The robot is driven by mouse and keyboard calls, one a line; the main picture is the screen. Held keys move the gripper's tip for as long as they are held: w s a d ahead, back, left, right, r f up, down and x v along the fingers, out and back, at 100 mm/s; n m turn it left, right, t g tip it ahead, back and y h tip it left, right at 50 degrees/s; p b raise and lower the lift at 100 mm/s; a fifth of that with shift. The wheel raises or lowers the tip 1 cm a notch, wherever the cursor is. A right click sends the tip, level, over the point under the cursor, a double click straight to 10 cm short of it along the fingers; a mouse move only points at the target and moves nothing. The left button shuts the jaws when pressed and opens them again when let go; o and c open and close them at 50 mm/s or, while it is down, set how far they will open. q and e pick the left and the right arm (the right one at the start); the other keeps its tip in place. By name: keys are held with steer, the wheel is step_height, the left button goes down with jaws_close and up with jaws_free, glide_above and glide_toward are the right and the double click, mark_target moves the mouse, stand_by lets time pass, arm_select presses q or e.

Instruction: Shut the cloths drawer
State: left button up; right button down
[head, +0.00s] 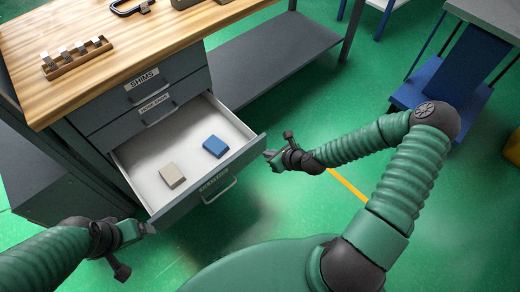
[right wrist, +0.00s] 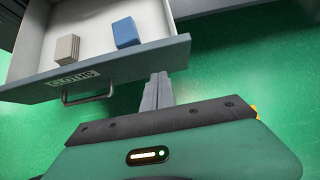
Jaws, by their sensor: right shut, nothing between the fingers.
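The cloths drawer (head: 226,180) is the bottom drawer of the grey cabinet and stands open. A beige folded cloth (head: 172,175) and a blue one (head: 215,146) lie apart inside it. In the right wrist view its front (right wrist: 120,69) shows a CLOTHS label (right wrist: 73,79) and a bar handle (right wrist: 88,96). My right gripper (head: 270,155) is shut and empty at the right end of the drawer front; its fingers (right wrist: 158,78) point at the front, but I cannot tell if they touch. My left gripper (head: 147,228) is by the left end of the front; its jaws are unclear.
Above are two closed drawers, one labelled SHIMS (head: 142,79), under a wooden worktop (head: 80,75). A wooden rack (head: 78,58) with metal blocks sits on it. A grey low shelf (head: 275,55) is to the right. The green floor before the drawer is clear.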

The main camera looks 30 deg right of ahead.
mark_target(255, 146)
steer(key=w, duration=0.2)
steer(key=w+a+f+b, duration=0.1)
steer(key=w, duration=0.1)
steer(key=shift+w+a+r, duration=0.1)
steer(key=shift+w+a, duration=0.2)
steer(key=shift+w, duration=0.1)
arm_select(q)
steer(key=shift+a+f, duration=0.1)
steer(key=shift+f, duration=0.7)
arm_select(e)
steer(key=shift+d, duration=0.15)
